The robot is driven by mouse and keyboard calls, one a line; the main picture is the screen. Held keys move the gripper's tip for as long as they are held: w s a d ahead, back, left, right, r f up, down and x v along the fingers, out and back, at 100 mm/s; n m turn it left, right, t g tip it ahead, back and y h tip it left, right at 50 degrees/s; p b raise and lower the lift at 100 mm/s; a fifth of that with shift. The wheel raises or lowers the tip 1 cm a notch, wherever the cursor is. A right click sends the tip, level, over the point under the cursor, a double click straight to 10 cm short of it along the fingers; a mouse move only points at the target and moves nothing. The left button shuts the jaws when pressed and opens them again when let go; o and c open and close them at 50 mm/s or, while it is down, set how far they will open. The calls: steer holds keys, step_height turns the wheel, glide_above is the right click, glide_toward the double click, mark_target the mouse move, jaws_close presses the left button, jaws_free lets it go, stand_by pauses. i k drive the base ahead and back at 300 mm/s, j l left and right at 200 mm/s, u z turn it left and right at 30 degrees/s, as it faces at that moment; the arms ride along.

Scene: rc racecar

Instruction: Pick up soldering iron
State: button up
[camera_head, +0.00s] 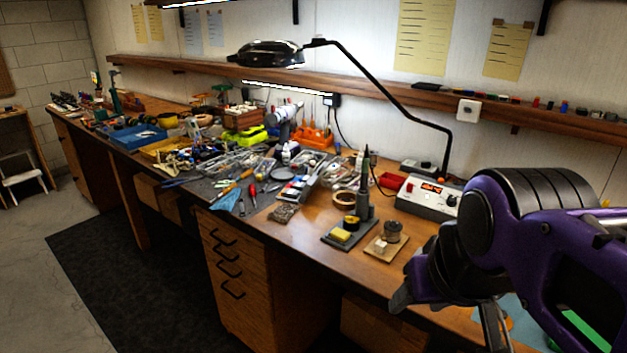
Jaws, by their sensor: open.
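What looks like the soldering iron (366,165) stands upright in a dark holder (362,204) on the workbench, right of the picture's middle. The holder's flat base (333,241) also carries a yellow sponge (340,235). How deep the iron sits in the holder is hard to tell. My gripper (447,314) is at the lower right, on the end of my purple arm, with its fingers apart and nothing seen between them. It is nearer the camera than the iron, to its lower right, and well apart from it.
A soldering station (428,199) with a red display is behind the holder. A small wooden board (377,248) with a tin stands in front of it. A lamp arm (390,97) arches above. Cluttered tools fill the bench leftward. Some bare wood (312,228) shows left of the holder.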

mark_target(363, 189)
steer(key=i+j+z, duration=0.15)
steer(key=j, duration=0.2)
steer(key=i+j+z, duration=0.35)
steer(key=j, duration=0.35)
steer(key=i, duration=0.05)
